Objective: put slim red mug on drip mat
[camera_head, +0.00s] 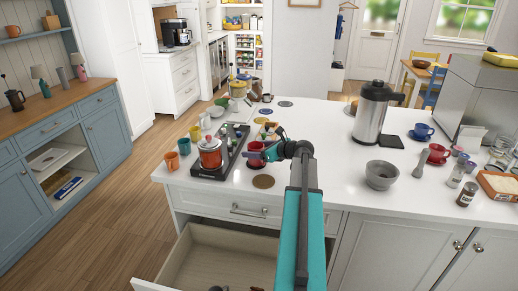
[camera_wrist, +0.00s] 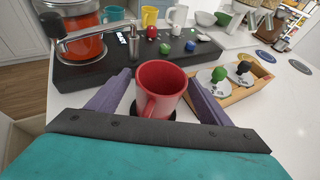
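The slim red mug (camera_wrist: 160,85) stands upright between the two fingers of my gripper (camera_wrist: 161,78), its handle toward the wrist camera. The fingertips lie close on both sides of its upper part; I cannot tell whether they touch it. A dark round patch (camera_wrist: 139,113) shows beneath the mug, and I cannot tell whether it is a mat. In the head view the red mug (camera_head: 256,154) is partly hidden by my gripper (camera_head: 269,151).
A black station (camera_wrist: 108,72) with a red-bodied pot (camera_wrist: 77,45) stands to the left. A wooden tray (camera_wrist: 205,112) with tampers (camera_wrist: 218,76) sits close at right. A grey bowl (camera_head: 381,175) and steel urn (camera_head: 372,112) stand farther right. An open drawer (camera_head: 222,257) juts out below.

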